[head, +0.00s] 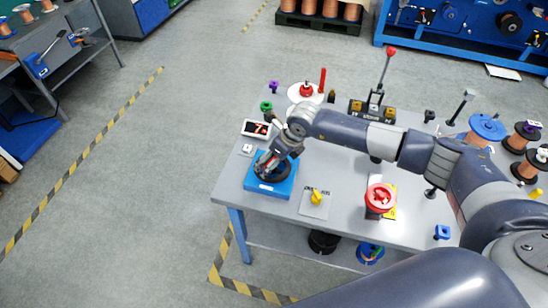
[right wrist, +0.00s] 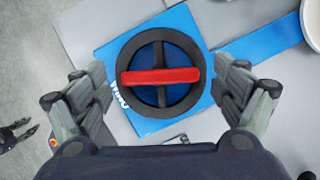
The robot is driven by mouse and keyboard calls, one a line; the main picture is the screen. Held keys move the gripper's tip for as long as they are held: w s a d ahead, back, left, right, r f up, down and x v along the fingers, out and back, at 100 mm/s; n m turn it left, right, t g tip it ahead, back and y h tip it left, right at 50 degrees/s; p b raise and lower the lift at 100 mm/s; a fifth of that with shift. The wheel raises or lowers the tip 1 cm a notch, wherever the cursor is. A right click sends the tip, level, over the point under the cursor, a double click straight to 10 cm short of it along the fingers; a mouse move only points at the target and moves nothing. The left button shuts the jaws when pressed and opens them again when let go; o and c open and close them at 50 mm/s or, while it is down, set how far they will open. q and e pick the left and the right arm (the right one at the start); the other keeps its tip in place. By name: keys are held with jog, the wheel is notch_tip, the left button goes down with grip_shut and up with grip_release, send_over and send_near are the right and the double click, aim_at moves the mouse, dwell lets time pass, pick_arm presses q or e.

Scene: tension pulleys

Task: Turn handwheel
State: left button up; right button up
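The handwheel (right wrist: 160,112) is a black ring with a dark spoke and a red bar (right wrist: 160,76) across its middle. It sits on a blue base (right wrist: 108,62), which is at the table's left front corner in the head view (head: 270,190). There the wheel is partly hidden by my right gripper (head: 271,162). In the right wrist view my right gripper (right wrist: 159,74) is open, with one finger on each side of the wheel and visible gaps to the rim. The red bar lies nearly level between the fingers. My left gripper does not show in the head view.
On the table (head: 232,193) are a yellow knob on a plate (head: 316,198), a red round knob (head: 380,197), a small display (head: 256,128) and a white disc (head: 306,92). Spools stand at the right. The floor left of the table is clear.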

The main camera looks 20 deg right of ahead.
jog(key=v, duration=1.2)
jog(key=shift+w, duration=0.1)
